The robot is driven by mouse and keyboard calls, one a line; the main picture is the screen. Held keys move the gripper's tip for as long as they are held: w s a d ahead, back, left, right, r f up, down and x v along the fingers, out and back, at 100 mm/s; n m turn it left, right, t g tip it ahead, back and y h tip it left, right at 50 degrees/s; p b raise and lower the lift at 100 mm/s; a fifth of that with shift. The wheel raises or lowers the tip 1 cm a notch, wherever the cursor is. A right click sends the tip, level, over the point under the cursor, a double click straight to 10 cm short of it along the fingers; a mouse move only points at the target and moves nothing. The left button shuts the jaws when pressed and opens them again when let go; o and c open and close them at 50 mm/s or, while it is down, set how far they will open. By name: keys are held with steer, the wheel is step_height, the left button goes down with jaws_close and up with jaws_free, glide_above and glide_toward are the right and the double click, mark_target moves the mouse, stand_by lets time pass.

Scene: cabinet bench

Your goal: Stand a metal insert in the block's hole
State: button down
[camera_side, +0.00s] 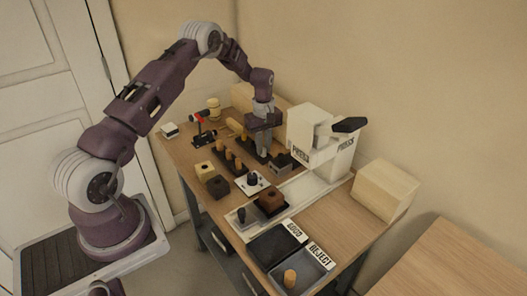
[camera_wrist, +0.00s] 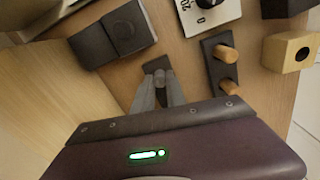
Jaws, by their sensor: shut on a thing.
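My gripper (camera_side: 263,150) points down over the back middle of the bench, left of the press. In the wrist view its two grey fingers (camera_wrist: 160,82) are close together over a dark strip (camera_wrist: 157,64). They are shut on a metal insert, which the fingers mostly hide.
The white press (camera_side: 318,140) stands right of my gripper, with a dark grey block (camera_side: 280,162) between. Wooden pegs (camera_side: 229,158) stand in a dark rack to the left. A white dial plate (camera_side: 252,184) lies nearer the front. GOOD (camera_side: 278,243) and REJECT (camera_side: 312,270) trays are at the front.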

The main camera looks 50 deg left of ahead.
step_height(320, 180, up, 30)
steer(key=s+d, duration=0.6)
steer(key=d, duration=0.4)
steer(key=s+d, duration=0.5)
steer(key=d, duration=0.4)
steer(key=shift+s+f, duration=0.2)
steer(key=shift+f, duration=11.85)
steer(key=shift+f, duration=1.05)
steer(key=c, duration=1.1)
jaws_free()
